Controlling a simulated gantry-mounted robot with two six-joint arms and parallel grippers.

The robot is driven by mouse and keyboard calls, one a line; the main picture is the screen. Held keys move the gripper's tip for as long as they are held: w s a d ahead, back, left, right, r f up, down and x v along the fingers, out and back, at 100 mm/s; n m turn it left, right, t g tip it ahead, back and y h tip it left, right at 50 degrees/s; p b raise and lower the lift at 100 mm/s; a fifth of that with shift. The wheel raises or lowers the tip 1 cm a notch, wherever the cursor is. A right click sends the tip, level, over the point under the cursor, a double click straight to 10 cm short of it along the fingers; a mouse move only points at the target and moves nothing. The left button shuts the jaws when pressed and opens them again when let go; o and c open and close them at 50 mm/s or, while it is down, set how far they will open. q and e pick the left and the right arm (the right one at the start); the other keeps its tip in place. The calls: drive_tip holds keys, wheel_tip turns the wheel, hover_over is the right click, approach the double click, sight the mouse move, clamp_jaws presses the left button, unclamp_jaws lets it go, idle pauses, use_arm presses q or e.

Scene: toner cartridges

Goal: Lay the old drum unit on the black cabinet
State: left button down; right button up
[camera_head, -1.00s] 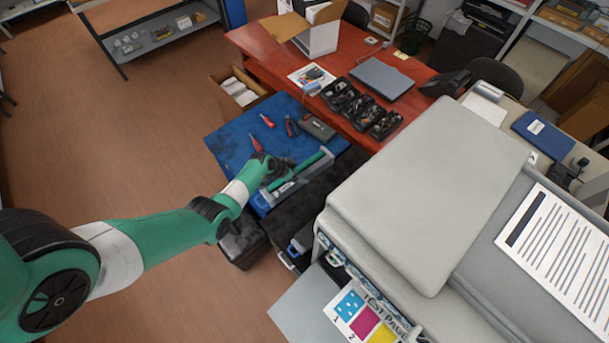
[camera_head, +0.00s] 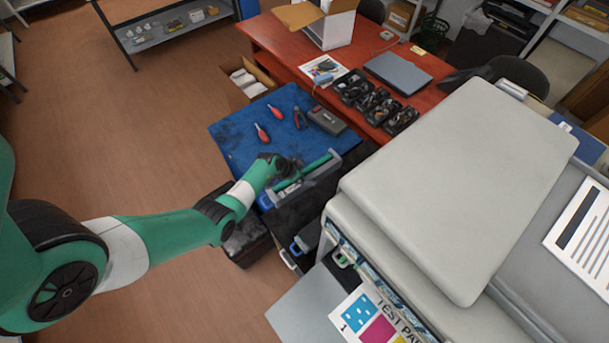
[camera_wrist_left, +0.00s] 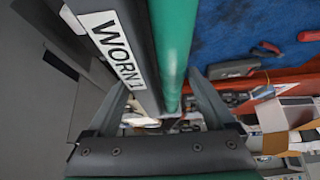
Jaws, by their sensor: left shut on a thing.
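The old drum unit (camera_head: 318,168) is a long grey and black piece with a green roller and a blue end. In the left wrist view it (camera_wrist_left: 130,60) fills the space between the fingers, and its white label reads "WORN 1". My left gripper (camera_head: 284,172) is shut on it, over the near edge of the blue mat (camera_head: 238,145) and the dark surface beside it. That black cabinet (camera_head: 311,205) lies beside the printer, partly hidden by the drum unit. I cannot tell whether the drum unit touches it. My right gripper is in neither view.
The large grey printer (camera_head: 450,190) stands close on the right with its lid shut. Red-handled tools (camera_head: 262,132) and a dark case (camera_head: 326,121) lie on the blue mat. A red desk (camera_head: 290,45) with black trays (camera_head: 378,103) is behind. A dark box (camera_head: 246,243) stands below my arm.

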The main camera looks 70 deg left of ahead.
use_arm(q)
wheel_tip(320, 180, down, 16)
drive_tip(key=b, duration=1.3)
drive_tip(key=shift+w+r, duration=0.1)
drive_tip(key=shift+f+b, duration=0.4)
drive_tip(key=shift+b, duration=0.1)
drive_tip(key=shift+f, duration=0.2)
drive_tip(key=shift+f+b, duration=0.45)
drive_tip(key=shift+b, duration=0.05)
unclamp_jaws()
